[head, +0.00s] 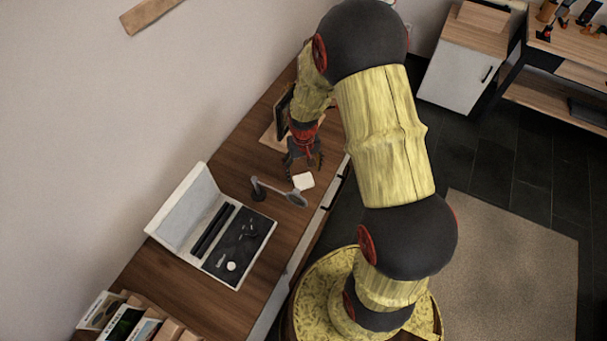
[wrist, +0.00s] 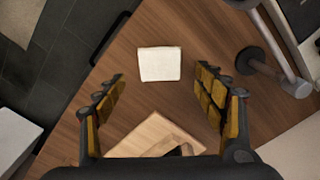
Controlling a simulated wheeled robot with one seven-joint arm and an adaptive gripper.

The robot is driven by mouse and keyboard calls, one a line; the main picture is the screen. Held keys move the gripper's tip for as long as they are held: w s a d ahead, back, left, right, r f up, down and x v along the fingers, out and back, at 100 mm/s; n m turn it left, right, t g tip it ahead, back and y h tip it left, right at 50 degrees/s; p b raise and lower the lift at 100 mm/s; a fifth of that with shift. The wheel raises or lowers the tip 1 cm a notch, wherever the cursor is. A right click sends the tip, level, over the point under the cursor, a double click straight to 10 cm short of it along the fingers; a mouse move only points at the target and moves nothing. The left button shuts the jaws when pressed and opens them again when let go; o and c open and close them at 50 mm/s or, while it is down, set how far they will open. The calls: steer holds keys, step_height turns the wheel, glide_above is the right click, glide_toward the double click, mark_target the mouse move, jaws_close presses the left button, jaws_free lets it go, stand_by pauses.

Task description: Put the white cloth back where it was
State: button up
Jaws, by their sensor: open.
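The white cloth (head: 303,181) is a small folded square lying flat on the brown wooden table (head: 205,308), near the table's front edge. In the wrist view the cloth (wrist: 160,64) lies beyond the fingertips, roughly centred between them and apart from both. My gripper (wrist: 162,88) is open and empty above the table. In the head view my gripper (head: 303,165) is just behind the cloth, and my arm hides part of the table there.
A grey lamp or stand (head: 258,191) is close beside the cloth; its post (wrist: 255,60) shows at right in the wrist view. A wooden board (wrist: 165,137) lies beneath my gripper. An open white case (head: 238,243) with black contents and several books (head: 122,322) occupy the near table.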

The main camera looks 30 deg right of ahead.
step_height(320, 180, up, 6)
step_height(320, 180, up, 10)
steer(key=t, duration=0.1)
glide_above(304, 180)
steer(key=a, duration=0.2)
steer(key=s+a+r+n+t, duration=0.1)
steer(key=s+a+r, duration=0.1)
steer(key=r, duration=0.3)
steer(key=s+a+r+t, duration=0.1)
steer(key=s+r, duration=0.2)
steer(key=r, duration=0.2)
steer(key=s+a+r+n+t, duration=0.1)
steer(key=s+a+r, duration=0.4)
steer(key=s+r, duration=0.6)
steer(key=shift+s+r+t+p, duration=0.25)
steer(key=shift+s+t+p, duration=0.2)
steer(key=shift+s+t, duration=0.6)
steer(key=shift+s+g, duration=0.15)
steer(key=shift+g, duration=0.1)
step_height(304, 180, down, 4)
steer(key=b, duration=0.3)
steer(key=shift+r+b, duration=0.15)
steer(key=shift+b, duration=0.25)
